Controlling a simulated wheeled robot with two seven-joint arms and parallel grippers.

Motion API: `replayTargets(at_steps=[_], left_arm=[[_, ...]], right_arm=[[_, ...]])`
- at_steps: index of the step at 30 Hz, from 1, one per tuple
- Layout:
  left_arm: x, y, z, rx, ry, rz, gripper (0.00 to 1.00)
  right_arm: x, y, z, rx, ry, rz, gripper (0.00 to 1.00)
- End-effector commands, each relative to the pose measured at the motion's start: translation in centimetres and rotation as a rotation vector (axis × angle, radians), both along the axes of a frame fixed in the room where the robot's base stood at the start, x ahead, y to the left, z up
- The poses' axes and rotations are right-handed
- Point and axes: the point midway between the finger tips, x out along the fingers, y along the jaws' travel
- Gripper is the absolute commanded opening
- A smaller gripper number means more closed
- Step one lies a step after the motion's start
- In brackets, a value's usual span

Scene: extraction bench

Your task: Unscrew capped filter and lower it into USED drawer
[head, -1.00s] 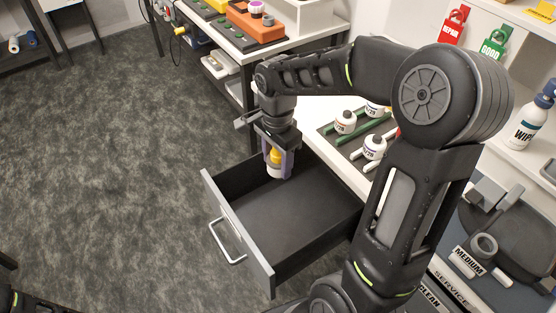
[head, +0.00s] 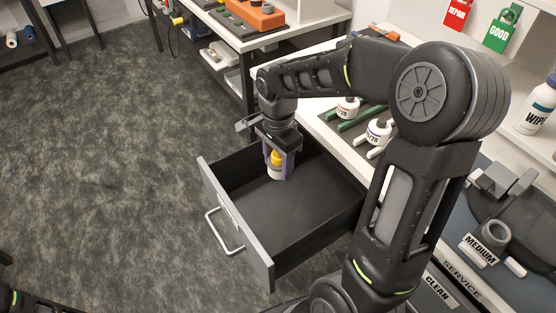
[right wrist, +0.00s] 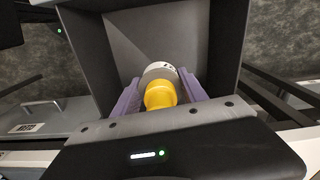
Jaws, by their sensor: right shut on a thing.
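The capped filter, a white body with a yellow cap (head: 276,157), is between the purple fingers of my right gripper (head: 279,171). The gripper is shut on it and points down. The filter hangs roughly upright within the outline of the open drawer (head: 236,228), near its back left corner. Whether its bottom touches the drawer floor is unclear. In the right wrist view the filter (right wrist: 160,94) sits between both fingers, with the dark drawer inside (right wrist: 110,50) around and beyond it. My left gripper is not in view.
The drawer is otherwise empty, its floor clear toward the front right. White bottles (head: 379,130) stand on a dark rack on the bench just right of the drawer. A MEDIUM holder (head: 484,249) is at the lower right. Open carpet (head: 110,180) lies to the left.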

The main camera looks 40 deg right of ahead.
Motion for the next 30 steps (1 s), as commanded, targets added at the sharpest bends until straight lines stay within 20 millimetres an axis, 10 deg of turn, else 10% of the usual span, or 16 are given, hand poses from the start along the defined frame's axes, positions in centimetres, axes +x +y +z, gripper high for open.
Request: replayTargets(at_steps=[30], left_arm=[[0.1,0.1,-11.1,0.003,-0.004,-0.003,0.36]], right_arm=[[0.0,0.0,-13.9,0.0,0.002,0.0,0.02]])
